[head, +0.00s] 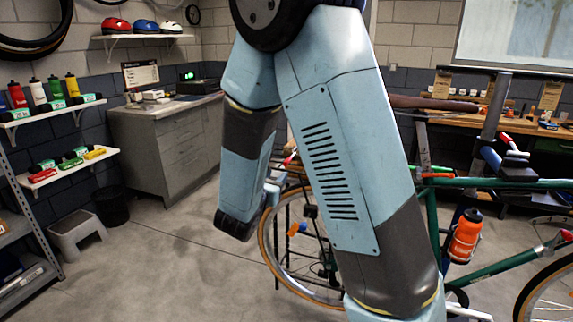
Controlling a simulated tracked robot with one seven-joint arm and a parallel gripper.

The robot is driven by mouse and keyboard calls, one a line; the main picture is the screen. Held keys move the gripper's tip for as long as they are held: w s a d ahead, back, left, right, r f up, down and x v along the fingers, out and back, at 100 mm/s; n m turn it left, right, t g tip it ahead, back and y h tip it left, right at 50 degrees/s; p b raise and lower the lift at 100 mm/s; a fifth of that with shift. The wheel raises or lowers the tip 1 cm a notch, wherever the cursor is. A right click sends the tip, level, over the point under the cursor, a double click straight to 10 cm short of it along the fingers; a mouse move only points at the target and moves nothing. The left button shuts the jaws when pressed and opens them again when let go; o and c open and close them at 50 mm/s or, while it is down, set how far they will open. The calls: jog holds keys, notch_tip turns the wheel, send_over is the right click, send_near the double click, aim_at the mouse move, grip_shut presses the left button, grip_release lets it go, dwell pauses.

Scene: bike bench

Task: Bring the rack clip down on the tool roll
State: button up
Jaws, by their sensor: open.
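A green bicycle (505,184) stands at the right, and my arm crosses in front of its rear part. Its rear wheel (266,250) shows left of my forearm, with thin dark bars (283,215) beside it that may belong to the rack. A small orange piece (297,228) shows by those bars; I cannot tell what it is. I cannot make out the rack clip or the tool roll; the area above the wheel is largely hidden behind my arm. My gripper does not show; my arm's far links bend down and out of sight behind its nearer link.
An orange bottle (466,237) is on the bike frame. A workbench (465,118) stands behind the bike. A grey cabinet (165,150), a step stool (78,237), a black bin (110,205) and shelves (68,168) are at the left. The floor (170,270) at lower left is clear.

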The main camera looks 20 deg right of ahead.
aim_at(286, 163)
jog(key=x, duration=1)
grip_shut()
dwell(0.5)
